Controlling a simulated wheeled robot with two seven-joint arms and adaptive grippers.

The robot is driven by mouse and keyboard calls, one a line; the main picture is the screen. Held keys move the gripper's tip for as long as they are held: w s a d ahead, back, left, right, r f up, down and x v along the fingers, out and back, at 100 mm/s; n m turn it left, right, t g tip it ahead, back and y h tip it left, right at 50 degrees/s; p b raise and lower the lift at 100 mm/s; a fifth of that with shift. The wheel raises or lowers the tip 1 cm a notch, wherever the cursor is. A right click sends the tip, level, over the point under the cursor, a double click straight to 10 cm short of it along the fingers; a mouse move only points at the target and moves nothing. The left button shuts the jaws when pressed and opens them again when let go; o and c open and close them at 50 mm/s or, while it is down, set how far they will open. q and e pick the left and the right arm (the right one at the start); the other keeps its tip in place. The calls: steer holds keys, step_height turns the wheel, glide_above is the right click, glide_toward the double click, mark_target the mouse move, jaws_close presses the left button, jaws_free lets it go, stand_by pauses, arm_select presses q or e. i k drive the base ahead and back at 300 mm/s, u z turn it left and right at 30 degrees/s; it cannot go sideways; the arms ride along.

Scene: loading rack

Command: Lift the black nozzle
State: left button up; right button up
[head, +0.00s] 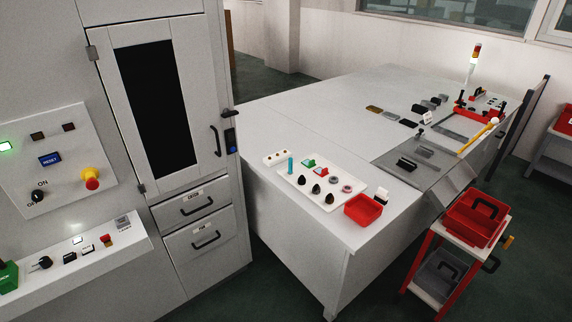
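Several small dark pieces stand in a row on a white tray (308,193) on the near part of the long table. Three are black and cone-like: one at the left (303,180), a middle one (316,188) and a right one (330,198). They look like nozzles, but they are too small to tell which is the black nozzle. Neither of my grippers is in view.
The tray also holds a teal cylinder (290,165), green and red pieces, and grey rings. A red bin (363,210) stands to its right. A grey cabinet (150,110) fills the left. A red cart (470,222) stands at right.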

mark_target(301, 180)
steer(key=z, duration=0.25)
steer(key=i, duration=1.6)
steer(key=z, duration=0.5)
